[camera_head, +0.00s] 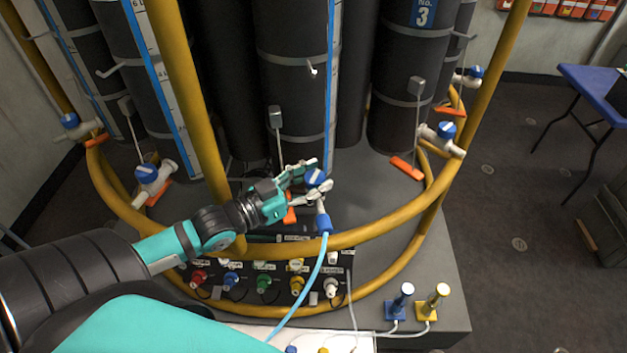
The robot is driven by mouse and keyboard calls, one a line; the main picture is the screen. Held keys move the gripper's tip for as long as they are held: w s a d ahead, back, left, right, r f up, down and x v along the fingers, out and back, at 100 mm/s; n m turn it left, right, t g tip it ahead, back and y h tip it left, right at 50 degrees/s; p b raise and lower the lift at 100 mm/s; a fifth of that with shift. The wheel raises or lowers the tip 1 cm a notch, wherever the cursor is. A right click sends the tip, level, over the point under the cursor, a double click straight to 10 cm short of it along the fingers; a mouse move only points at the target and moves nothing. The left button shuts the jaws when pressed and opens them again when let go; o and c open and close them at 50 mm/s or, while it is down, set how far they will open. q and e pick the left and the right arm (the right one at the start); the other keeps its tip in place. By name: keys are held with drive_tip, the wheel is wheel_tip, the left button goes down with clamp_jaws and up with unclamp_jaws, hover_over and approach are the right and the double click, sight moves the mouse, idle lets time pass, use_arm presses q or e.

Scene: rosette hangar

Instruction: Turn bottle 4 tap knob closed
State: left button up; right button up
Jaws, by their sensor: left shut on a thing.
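My left gripper (313,180) reaches in from the left with teal and black links and is shut on the blue knob of a tap (316,176) near the middle of the rig. The tap's white body shows below the knob, and a blue fitting (325,224) with a light blue hose hangs under it. The tall black bottle (290,70) behind this tap shows no readable number. The fingers partly hide the knob, so I cannot tell how far it is turned. My right gripper is not in view.
A yellow pipe ring (370,238) curves around the taps, with upright yellow poles (188,90). Other blue-knobbed taps (147,174) stand left and right (445,130). A panel of coloured connectors (264,282) lies below. A blue table (600,88) stands right, with open floor before it.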

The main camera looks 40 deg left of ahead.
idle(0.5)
use_arm(q)
drive_tip(key=o, duration=1.2)
drive_tip(key=shift+s+a, duration=0.25)
drive_tip(key=shift+s, duration=0.3)
drive_tip(key=v, duration=1)
drive_tip(key=shift+s+a, duration=0.2)
drive_tip(key=shift+s, duration=0.15)
